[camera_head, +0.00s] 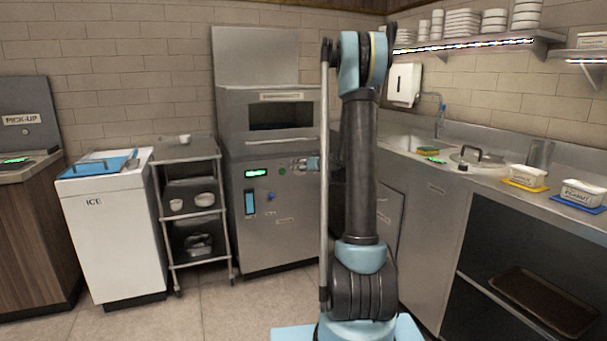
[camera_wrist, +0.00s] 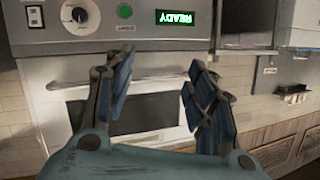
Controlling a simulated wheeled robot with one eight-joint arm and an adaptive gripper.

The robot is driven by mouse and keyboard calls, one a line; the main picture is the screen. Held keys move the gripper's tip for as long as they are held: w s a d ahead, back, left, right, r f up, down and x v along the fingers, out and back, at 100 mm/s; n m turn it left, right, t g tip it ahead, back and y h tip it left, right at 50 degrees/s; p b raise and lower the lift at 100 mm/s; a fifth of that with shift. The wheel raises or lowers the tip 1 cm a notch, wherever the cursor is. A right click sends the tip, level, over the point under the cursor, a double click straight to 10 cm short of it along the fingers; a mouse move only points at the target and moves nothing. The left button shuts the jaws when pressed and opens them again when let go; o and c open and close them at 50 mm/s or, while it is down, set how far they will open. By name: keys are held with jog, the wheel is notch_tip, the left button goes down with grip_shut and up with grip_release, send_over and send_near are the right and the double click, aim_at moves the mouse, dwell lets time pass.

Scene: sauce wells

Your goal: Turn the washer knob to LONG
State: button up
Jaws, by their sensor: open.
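The washer (camera_head: 270,225) is a grey steel machine against the back wall, with a green-lit display. In the wrist view, its panel appears upside down. A dark round knob (camera_wrist: 80,15) on a pale dial sits at the upper left; its pointer and labels are too small to read. A green button (camera_wrist: 125,10) and a display reading READY (camera_wrist: 176,17) lie to its right. My gripper (camera_wrist: 160,88) is open and empty, its fingers apart below the knob in that view and not touching it.
The washer door's handle bar (camera_wrist: 70,84) crosses behind my fingers. A switch (camera_wrist: 35,17) sits beside the knob. A wire cart (camera_head: 190,200) and white ice bin (camera_head: 112,235) stand left of the washer. A steel counter (camera_head: 455,178) with a sink is at right.

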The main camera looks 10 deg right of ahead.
jog(key=w+d+f+m+t+h, duration=0.2)
jog(key=w+d+f+t, duration=0.3)
jog(key=w+d+f, duration=0.65)
jog(key=x, duration=1.9)
jog(key=shift+a+f, duration=0.4)
jog(key=shift+a, duration=0.05)
jog(key=shift+c, duration=0.2)
jog(key=c, duration=1)
